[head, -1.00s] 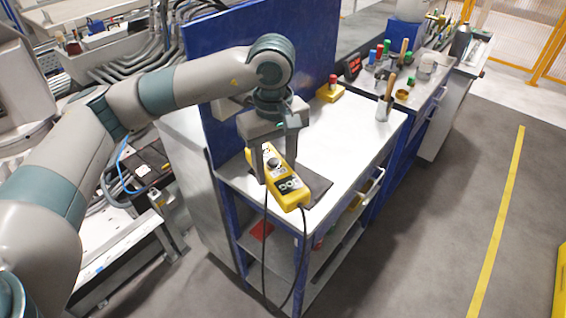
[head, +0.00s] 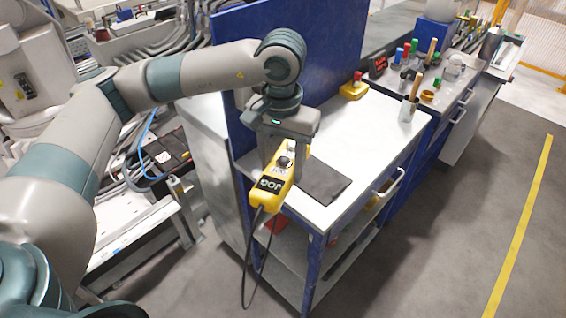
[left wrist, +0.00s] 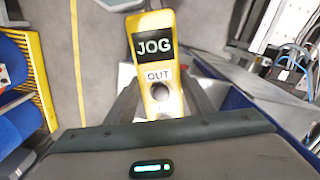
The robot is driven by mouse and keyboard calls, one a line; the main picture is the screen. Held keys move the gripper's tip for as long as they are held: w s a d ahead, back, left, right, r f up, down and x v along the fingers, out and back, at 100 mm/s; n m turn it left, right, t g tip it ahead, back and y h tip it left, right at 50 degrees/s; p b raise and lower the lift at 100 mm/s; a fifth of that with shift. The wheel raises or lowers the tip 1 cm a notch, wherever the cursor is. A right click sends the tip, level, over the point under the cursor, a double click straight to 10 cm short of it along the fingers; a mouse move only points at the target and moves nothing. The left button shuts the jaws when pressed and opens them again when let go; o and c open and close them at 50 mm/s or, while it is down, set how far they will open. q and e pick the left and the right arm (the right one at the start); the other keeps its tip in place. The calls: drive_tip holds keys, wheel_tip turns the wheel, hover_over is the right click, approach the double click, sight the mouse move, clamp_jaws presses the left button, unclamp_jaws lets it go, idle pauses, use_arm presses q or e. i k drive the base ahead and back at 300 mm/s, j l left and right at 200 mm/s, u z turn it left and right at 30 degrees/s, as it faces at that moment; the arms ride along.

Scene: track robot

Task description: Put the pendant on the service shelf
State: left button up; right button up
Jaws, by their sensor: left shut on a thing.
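The pendant (head: 268,191) is a yellow hand control with a dark JOG display, an OUT label and a round knob. It also shows in the left wrist view (left wrist: 155,45). My left gripper (head: 282,165) points down and is shut on the pendant. The pendant is at the near left edge of the white bench top (head: 345,125), tilted, with its display end out past the edge. Its black cable hangs down in front of the bench. Under the top are open grey shelves (head: 284,262); I cannot tell which surface is the service shelf. My right gripper is not in view.
A dark mat (head: 324,183) lies bare on the bench top. A yellow box with a red button (head: 354,88) and a metal cup with a wooden-handled tool (head: 408,108) stand farther back. A blue panel (head: 290,70) borders the left side. Floor is clear at right.

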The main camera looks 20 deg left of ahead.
sight(359, 152)
drive_tip(key=k, duration=0.65)
drive_tip(key=u, duration=1.2)
drive_tip(key=i+l, duration=0.15)
drive_tip(key=l, duration=0.25)
drive_tip(key=i+l, duration=0.15)
drive_tip(key=l, duration=0.3)
drive_tip(key=i+l, duration=0.15)
drive_tip(key=l, duration=0.25)
drive_tip(key=i+l, duration=0.15)
drive_tip(key=l, duration=0.25)
drive_tip(key=i+l, duration=0.15)
drive_tip(key=l, duration=0.3)
drive_tip(key=i+l, duration=0.2)
drive_tip(key=l, duration=0.2)
drive_tip(key=i+l, duration=0.15)
drive_tip(key=l, duration=0.25)
drive_tip(key=i+l, duration=0.15)
drive_tip(key=l, duration=0.3)
